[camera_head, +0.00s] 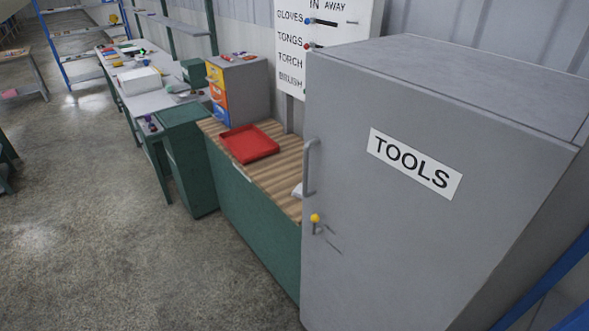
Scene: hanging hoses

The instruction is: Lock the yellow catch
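The yellow catch (315,218) is a small round yellow knob on a short dark stem. It sits on the front of a grey tool cabinet (400,240), near the door's left edge and below the grey bar handle (311,167). A thin dark line slants down to the right just beside the catch. The cabinet door looks shut. I cannot tell from this view whether the catch is locked. Neither of my grippers shows in the head view.
Left of the cabinet, a green workbench (250,222) with a wooden top holds a red tray (249,143) and a drawer unit (240,90). A sign board (325,45) hangs behind. Open concrete floor (150,260) lies in front. Blue posts (545,285) stand at lower right.

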